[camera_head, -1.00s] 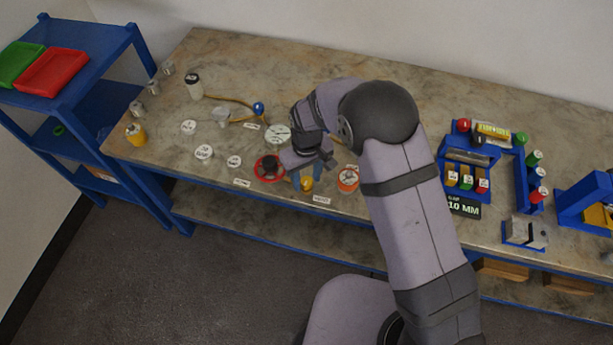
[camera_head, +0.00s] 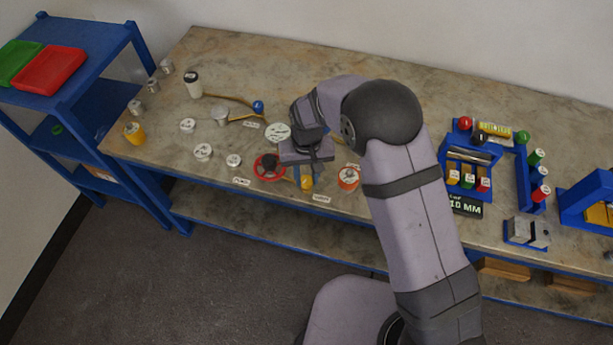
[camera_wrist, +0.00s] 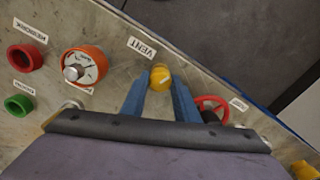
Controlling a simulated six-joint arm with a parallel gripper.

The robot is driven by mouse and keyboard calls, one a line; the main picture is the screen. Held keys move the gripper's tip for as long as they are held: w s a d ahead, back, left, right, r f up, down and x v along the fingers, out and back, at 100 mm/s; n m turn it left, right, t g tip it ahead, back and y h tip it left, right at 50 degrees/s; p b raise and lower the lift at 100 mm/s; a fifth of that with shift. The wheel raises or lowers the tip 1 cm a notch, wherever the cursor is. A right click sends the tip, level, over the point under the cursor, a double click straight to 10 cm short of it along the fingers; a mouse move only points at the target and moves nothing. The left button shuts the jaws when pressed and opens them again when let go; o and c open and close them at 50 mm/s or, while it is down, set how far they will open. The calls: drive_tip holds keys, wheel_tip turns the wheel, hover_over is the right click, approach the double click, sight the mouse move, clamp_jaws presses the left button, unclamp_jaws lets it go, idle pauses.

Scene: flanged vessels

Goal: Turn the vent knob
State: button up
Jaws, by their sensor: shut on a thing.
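The vent knob (camera_wrist: 160,78) is a small yellow knob beside a white label reading VENT (camera_wrist: 142,47). In the wrist view it sits between the two blue fingertips of my gripper (camera_wrist: 159,86), which is shut on it. In the head view the yellow knob (camera_head: 306,183) shows just below my gripper (camera_head: 305,168), near the front edge of the bench. My gripper's body hides part of the surface around it.
A red handwheel (camera_head: 269,167) stands close to the left of the knob. An orange-rimmed gauge (camera_head: 348,178) stands close to the right. Several white-capped parts (camera_head: 203,152) lie farther left. A blue rack (camera_head: 466,170) stands on the right of the bench (camera_head: 330,60).

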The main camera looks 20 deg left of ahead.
sight(307, 179)
drive_tip(key=m, duration=0.3)
drive_tip(key=shift+m+b, duration=0.3)
drive_tip(key=shift+m, duration=0.1)
drive_tip(key=m, duration=0.3)
drive_tip(key=shift+m+b, duration=0.3)
drive_tip(key=m, duration=0.6)
drive_tip(key=shift+b, duration=0.3)
drive_tip(key=shift+m, duration=0.3)
drive_tip(key=o, duration=1.1)
drive_tip(key=shift+c, duration=0.2)
drive_tip(key=shift+r+b, duration=1)
drive_tip(key=shift+r, duration=2.7)
